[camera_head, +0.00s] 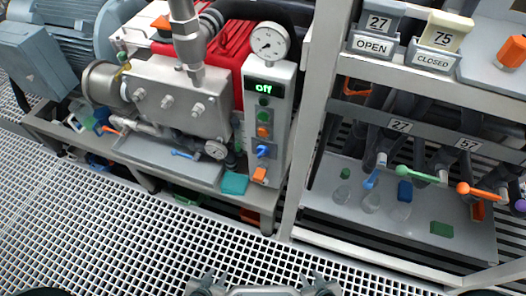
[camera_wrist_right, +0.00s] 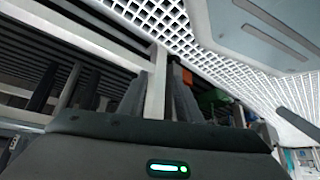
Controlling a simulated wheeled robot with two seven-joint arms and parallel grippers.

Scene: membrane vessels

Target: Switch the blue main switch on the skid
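The panel's display (camera_head: 264,88) reads "off" in green. My left gripper (camera_head: 212,279) and right gripper (camera_head: 318,281) are only partly in view at the bottom edge of the head view, well below the panel and apart from it. Both look empty, with fingers apart. In the right wrist view, the right gripper's fingers (camera_wrist_right: 160,95) stand apart, and the switch does not show.
A pressure gauge (camera_head: 269,42) tops the panel. Green and orange buttons sit above the switch, and an orange one (camera_head: 260,173) below. A white frame post (camera_head: 312,120) stands close right. Valves with coloured handles (camera_head: 426,174) are further right. White floor grating (camera_head: 110,230) lies clear in front.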

